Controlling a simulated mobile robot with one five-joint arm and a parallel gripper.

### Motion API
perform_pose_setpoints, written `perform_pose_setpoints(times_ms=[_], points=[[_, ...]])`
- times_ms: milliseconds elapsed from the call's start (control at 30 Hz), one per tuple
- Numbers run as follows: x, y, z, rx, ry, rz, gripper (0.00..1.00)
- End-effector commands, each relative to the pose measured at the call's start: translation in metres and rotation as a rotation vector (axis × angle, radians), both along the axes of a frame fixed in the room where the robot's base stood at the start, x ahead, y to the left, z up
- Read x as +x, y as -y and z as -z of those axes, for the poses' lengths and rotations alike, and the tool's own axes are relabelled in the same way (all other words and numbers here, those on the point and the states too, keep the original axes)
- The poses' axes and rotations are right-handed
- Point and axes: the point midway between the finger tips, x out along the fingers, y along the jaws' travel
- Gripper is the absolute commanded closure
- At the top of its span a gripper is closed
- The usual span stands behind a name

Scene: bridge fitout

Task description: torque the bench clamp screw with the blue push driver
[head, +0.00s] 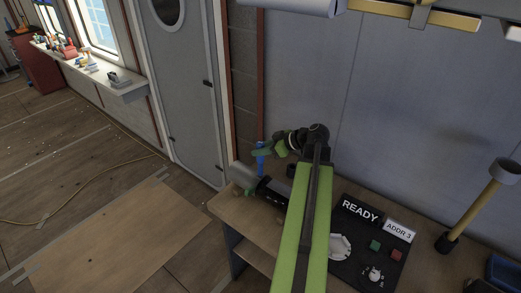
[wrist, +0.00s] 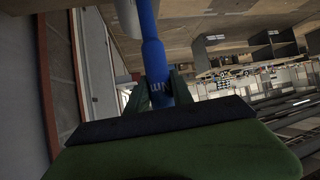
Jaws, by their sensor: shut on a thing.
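My gripper (head: 262,153) is shut on the blue push driver (head: 261,165), which stands roughly upright over the left end of the wooden workbench (head: 232,208). In the wrist view the blue driver (wrist: 152,50) runs up from between my gripper's fingers (wrist: 160,95). A grey and black device (head: 268,188), possibly the bench clamp, lies at the bench's left end, just below the driver. A pale cylinder (wrist: 128,18) shows beside the driver in the wrist view. The clamp screw cannot be made out, and I cannot tell whether the driver tip touches anything.
A black board marked READY (head: 360,210) lies right of my arm with small parts on it. A yellow post with dark ends (head: 480,208) and a blue bin (head: 503,272) are further right. A grey wall backs the bench. The floor at left is mostly open, with a cable (head: 90,190).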

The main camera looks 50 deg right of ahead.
Motion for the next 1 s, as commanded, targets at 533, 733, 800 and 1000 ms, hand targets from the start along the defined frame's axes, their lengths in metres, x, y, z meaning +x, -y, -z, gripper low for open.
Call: perform_pose_setpoints(times_ms=[533,733,800,1000], points=[[-0.001,0.000,-0.005,-0.002,-0.004,0.001,1.00],[0.000,0.000,-0.023,-0.001,-0.002,0.001,1.00],[0.000,0.000,-0.029,0.000,-0.001,0.000,1.00],[0.000,0.000,-0.045,0.000,0.000,0.000,1.00]])
